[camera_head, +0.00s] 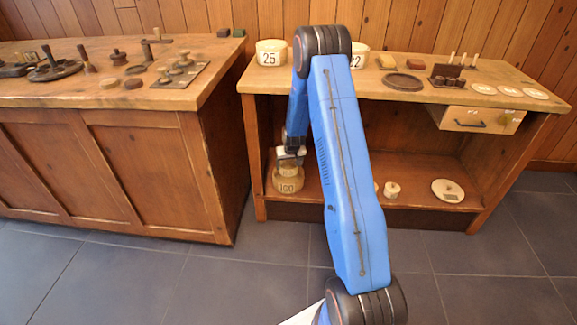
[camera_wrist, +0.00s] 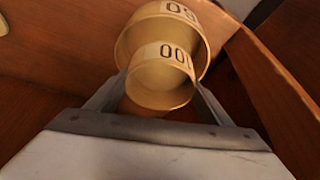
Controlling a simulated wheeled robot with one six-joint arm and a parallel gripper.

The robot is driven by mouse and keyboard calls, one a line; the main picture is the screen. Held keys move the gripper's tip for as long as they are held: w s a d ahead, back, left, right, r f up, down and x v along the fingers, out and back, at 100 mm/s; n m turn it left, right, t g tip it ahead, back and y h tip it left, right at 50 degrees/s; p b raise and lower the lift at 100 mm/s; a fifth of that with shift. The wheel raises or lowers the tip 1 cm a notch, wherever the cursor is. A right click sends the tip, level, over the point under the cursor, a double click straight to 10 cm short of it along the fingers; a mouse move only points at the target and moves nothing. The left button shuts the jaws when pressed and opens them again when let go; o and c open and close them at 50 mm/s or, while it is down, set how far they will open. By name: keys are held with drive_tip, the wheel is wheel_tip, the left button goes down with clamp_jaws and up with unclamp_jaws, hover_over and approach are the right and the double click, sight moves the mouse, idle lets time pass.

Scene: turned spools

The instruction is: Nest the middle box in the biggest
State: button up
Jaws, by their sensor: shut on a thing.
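The biggest box (camera_head: 287,184), a pale round wooden tub marked 160, stands on the lower shelf near its left end. It also shows in the wrist view (camera_wrist: 190,12), its label upside down and partly hidden. My gripper (camera_head: 290,156) is directly above it, shut on the middle box (camera_wrist: 160,88), a smaller pale round tub marked 100. The fingers grip its two sides. In the wrist view the middle box overlaps the biggest box. In the head view it sits at or just above the biggest box's rim; I cannot tell whether its lower edge is inside.
A small pale round box (camera_head: 392,189) and a pale disc (camera_head: 448,190) are on the same shelf, to the right. The shelf unit's left upright (camera_head: 256,165) is close beside my gripper. The worktop (camera_head: 435,93) is overhead. My arm hides part of the shelf.

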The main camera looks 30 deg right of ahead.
drive_tip(key=shift+f, duration=0.9)
idle(1.4)
drive_tip(key=o, duration=1.3)
drive_tip(key=shift+o, duration=0.5)
drive_tip(key=shift+r, duration=0.75)
drive_tip(key=shift+w+f, duration=0.2)
drive_tip(key=shift+f, duration=0.45)
drive_tip(key=shift+r, duration=0.8)
drive_tip(key=shift+s+f, duration=0.35)
drive_tip(key=shift+f, duration=0.35)
idle(1.0)
